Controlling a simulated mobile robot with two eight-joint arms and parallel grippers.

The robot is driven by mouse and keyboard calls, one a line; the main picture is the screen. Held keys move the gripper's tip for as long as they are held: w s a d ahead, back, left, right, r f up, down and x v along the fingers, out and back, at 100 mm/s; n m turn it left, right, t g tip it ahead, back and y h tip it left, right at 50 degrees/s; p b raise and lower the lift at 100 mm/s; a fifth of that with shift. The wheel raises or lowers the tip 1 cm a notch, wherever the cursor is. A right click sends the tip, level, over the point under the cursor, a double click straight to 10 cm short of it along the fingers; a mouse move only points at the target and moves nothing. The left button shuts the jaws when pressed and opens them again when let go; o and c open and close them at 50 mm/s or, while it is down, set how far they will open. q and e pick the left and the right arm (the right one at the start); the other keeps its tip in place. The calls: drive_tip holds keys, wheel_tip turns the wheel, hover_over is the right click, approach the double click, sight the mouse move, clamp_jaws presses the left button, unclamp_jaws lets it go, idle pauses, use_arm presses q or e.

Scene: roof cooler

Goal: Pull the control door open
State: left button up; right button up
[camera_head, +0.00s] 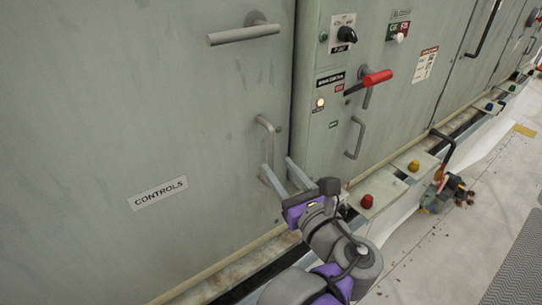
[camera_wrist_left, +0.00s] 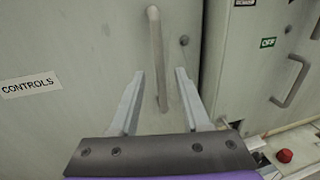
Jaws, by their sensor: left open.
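The control door (camera_head: 130,110) is a large grey-green panel labelled CONTROLS, and it looks closed. A vertical grey bar handle (camera_head: 268,140) sits near its right edge. My left gripper (camera_head: 275,163) is open, with its two pale fingers pointing at the door around the lower part of this handle. In the left wrist view the handle (camera_wrist_left: 156,50) shows between the two open fingers (camera_wrist_left: 160,72). I cannot tell whether a finger touches it. The CONTROLS label also shows in the left wrist view (camera_wrist_left: 30,85). My right gripper is not in view.
A horizontal lever handle (camera_head: 245,34) is higher on the door. The neighbouring cabinet to the right has a red-handled switch (camera_head: 376,78) and its own bar handle (camera_head: 355,138). A ledge with a red button (camera_head: 367,201) runs below.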

sight(272, 159)
use_arm(q)
drive_tip(key=x, duration=0.5)
clamp_jaws()
idle(1.4)
